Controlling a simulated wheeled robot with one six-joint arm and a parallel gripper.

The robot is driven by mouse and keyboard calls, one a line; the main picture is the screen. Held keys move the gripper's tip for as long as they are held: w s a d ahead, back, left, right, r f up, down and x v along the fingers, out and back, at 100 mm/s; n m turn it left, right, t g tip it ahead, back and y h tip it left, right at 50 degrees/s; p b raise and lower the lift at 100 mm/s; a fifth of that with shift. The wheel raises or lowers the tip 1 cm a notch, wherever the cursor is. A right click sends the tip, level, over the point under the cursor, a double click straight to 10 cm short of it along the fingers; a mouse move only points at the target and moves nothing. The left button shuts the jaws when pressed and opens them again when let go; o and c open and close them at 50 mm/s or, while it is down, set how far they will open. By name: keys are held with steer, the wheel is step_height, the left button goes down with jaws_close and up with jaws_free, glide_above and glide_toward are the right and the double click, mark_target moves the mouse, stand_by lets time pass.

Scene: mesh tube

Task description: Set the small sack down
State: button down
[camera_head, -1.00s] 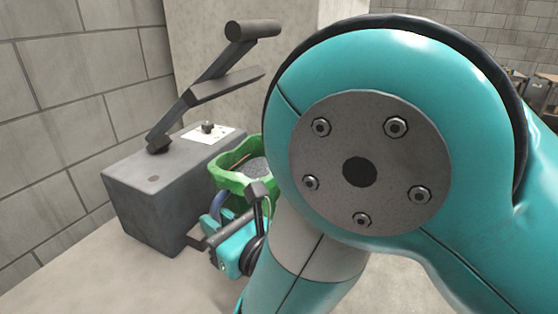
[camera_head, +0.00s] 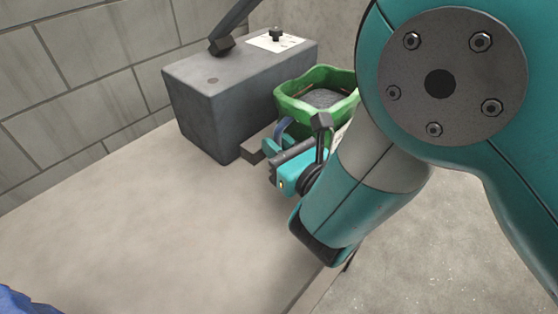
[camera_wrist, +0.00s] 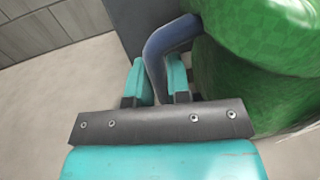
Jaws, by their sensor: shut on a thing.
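The small sack (camera_head: 318,93) is green, with an open, uneven top rim and dark grey contents. It also fills the upper right of the wrist view (camera_wrist: 270,75). A blue-grey curved handle (camera_wrist: 167,42) stands at its side. My gripper (camera_wrist: 160,82) is shut on this handle, with one teal finger on either side of it. In the head view my gripper (camera_head: 270,160) is at the sack's lower left, and my arm hides the sack's right side. The sack looks upright. Whether its base touches the surface below is hidden.
A dark grey box-like block (camera_head: 225,85) with a lever and a white plate on top stands directly behind and left of the sack. A pale flat surface (camera_head: 130,220) is clear in front of it, with an edge at lower right. A blue thing (camera_head: 22,302) shows at the bottom left corner.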

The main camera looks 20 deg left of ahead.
steer(key=shift+f+b, duration=1.35)
steer(key=shift+f, duration=0.2)
steer(key=shift+f, duration=0.15)
steer(key=c, duration=1.1)
jaws_free()
